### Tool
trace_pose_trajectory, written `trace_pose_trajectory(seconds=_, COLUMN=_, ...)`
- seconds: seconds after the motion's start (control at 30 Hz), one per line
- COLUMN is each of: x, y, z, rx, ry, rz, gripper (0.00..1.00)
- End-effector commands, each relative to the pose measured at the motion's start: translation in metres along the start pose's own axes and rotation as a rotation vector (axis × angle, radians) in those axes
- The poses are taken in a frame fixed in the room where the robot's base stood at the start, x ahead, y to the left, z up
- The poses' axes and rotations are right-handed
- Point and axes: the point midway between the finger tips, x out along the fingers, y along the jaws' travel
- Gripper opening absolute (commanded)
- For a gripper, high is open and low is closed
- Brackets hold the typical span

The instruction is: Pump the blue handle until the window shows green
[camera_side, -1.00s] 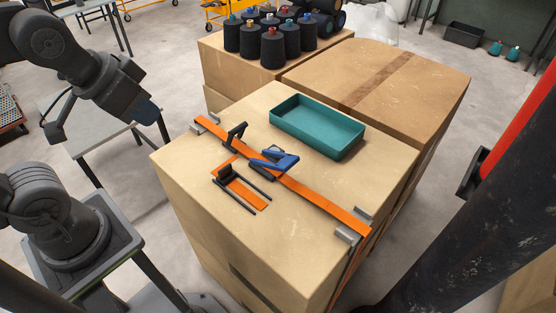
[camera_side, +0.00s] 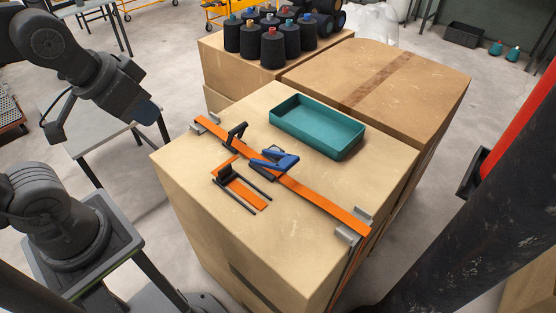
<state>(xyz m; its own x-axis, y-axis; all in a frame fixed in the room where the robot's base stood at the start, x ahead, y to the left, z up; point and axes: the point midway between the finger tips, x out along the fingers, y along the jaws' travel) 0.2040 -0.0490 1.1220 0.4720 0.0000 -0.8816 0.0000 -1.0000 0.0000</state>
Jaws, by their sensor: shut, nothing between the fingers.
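The blue handle (camera_side: 275,160) belongs to a dark tensioner seated on an orange strap (camera_side: 325,205) that runs across the top of a cardboard box. The handle lies low, with its blue arms spread towards the right. Beside it, nearer the camera, a black frame with two bars (camera_side: 240,188) lies around a short orange strip. I cannot make out a window or any green in it.
A teal tray (camera_side: 318,127) sits on the box behind the strap. A black upright bracket (camera_side: 236,134) stands left of the handle. Black cones (camera_side: 273,48) stand on a box behind. A thick dark post (camera_side: 470,230) fills the right foreground. The box's front top is clear.

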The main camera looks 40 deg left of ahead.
Motion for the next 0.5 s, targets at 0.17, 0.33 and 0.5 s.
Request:
trace_pose_trajectory(seconds=0.17, x=0.003, y=-0.002, z=-0.005, rx=-0.011, ry=-0.007, rz=-0.010, gripper=0.00)
trace_pose_trajectory(seconds=0.33, x=0.018, y=-0.010, z=-0.028, rx=-0.060, ry=-0.034, rz=-0.052, gripper=0.00)
trace_pose_trajectory(seconds=0.5, x=0.047, y=-0.022, z=-0.061, rx=-0.129, ry=-0.062, rz=-0.116, gripper=0.00)
